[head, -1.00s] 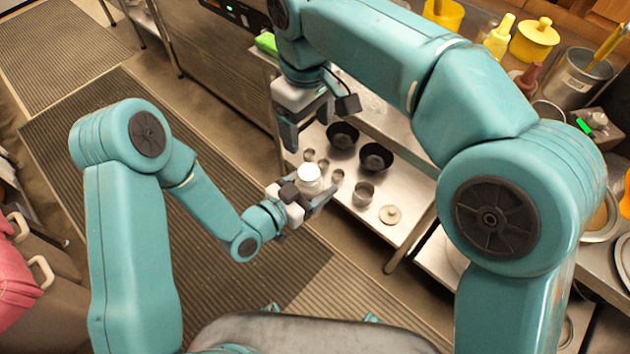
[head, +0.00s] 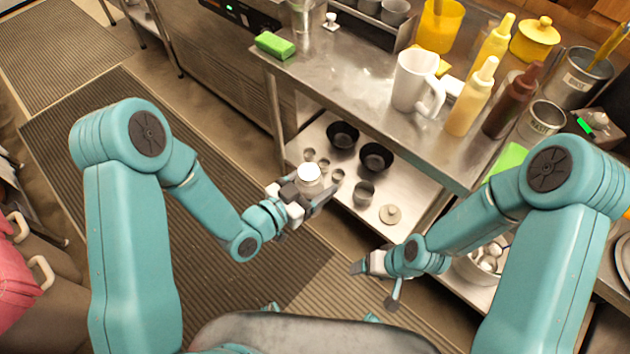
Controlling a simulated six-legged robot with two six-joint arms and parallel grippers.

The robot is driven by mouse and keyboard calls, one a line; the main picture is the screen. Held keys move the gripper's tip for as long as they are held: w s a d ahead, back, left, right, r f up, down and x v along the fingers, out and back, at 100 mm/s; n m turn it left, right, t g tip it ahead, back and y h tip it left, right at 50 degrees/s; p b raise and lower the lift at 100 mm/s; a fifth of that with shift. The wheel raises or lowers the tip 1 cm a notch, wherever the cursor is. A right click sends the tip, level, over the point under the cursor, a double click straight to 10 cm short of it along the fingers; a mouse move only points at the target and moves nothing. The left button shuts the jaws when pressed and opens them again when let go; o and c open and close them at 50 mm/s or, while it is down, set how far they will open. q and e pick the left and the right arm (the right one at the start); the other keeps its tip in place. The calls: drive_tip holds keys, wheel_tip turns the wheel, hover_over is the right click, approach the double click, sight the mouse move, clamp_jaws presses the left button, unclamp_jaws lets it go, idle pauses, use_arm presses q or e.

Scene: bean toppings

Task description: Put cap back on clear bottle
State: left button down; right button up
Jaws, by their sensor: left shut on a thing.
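My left gripper (head: 310,196) is shut on the clear bottle (head: 310,187) and holds it up in front of the lower shelf. A white round cap (head: 309,172) shows at the top of the bottle, seen from above. I cannot tell how tightly it sits there. My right gripper (head: 362,266) is low and right of the bottle, clearly apart from it, pointing left. Its fingers are too small to tell whether they are open, and I see nothing held in it.
A steel counter (head: 335,70) carries a white pitcher (head: 407,80), a yellow squeeze bottle (head: 472,97), a brown bottle (head: 513,100) and a green sponge (head: 275,45). Black bowls (head: 376,157) and small metal cups stand on the lower shelf (head: 400,195). The floor mat (head: 200,270) is clear.

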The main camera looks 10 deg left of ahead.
use_arm(q)
drive_tip(key=shift+s+r, duration=0.1)
drive_tip(key=shift+r, duration=0.05)
use_arm(e)
drive_tip(key=s, duration=0.1)
drive_tip(key=s+d+f+m, duration=0.1)
drive_tip(key=s, duration=0.1)
drive_tip(key=s+m, duration=0.1)
drive_tip(key=shift+s+d+f, duration=0.15)
drive_tip(key=shift+s+f, duration=0.05)
drive_tip(key=shift+f, duration=0.05)
